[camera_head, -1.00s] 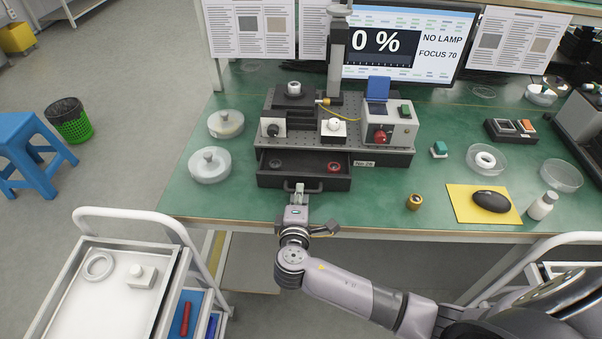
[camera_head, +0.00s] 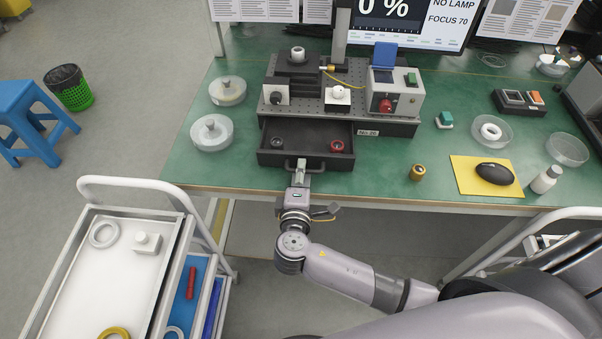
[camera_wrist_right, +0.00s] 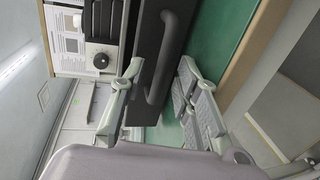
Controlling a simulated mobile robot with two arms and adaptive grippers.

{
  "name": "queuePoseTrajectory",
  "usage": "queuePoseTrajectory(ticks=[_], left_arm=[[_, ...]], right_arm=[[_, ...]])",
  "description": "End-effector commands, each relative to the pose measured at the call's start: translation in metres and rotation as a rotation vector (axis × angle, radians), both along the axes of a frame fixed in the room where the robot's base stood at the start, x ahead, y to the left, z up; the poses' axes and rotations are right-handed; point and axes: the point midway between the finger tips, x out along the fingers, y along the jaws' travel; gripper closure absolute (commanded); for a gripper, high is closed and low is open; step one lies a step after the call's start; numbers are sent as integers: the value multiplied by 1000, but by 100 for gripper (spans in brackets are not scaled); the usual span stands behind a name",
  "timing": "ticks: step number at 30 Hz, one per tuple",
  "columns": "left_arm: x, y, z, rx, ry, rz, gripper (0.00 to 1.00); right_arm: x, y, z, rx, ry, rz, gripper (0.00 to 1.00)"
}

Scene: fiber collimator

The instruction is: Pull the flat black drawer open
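The flat black drawer (camera_head: 306,160) sits under the optics base on the green bench and is pulled out, with its inside showing. A dark round part (camera_head: 277,143) and a red ring (camera_head: 336,146) lie in it. Its bar handle (camera_wrist_right: 157,88) is on the front face. My right gripper (camera_head: 300,175) is at the handle at the middle of the drawer front. In the wrist view its two fingers (camera_wrist_right: 162,68) stand apart on either side of the handle, with gaps visible. My left gripper is not in view.
Round clear dishes (camera_head: 212,133) stand left of the drawer. A brass cylinder (camera_head: 418,172) and a mouse on a yellow mat (camera_head: 463,186) lie to the right. A white trolley (camera_head: 110,270) stands at lower left. The bench's front edge runs below the drawer.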

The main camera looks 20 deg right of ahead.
Motion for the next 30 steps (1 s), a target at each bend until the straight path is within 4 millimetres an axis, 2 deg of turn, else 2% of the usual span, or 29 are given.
queuePoseTrajectory(ticks=[8,11,21,25,30], left_arm=[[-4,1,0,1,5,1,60],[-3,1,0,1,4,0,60],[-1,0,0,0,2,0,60],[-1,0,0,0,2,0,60],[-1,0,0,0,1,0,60]], right_arm=[[-6,3,1,2,0,1,70],[-19,10,4,3,2,1,70],[-82,39,18,3,3,0,70],[-97,47,22,1,3,1,70],[-105,51,25,0,0,0,70]])
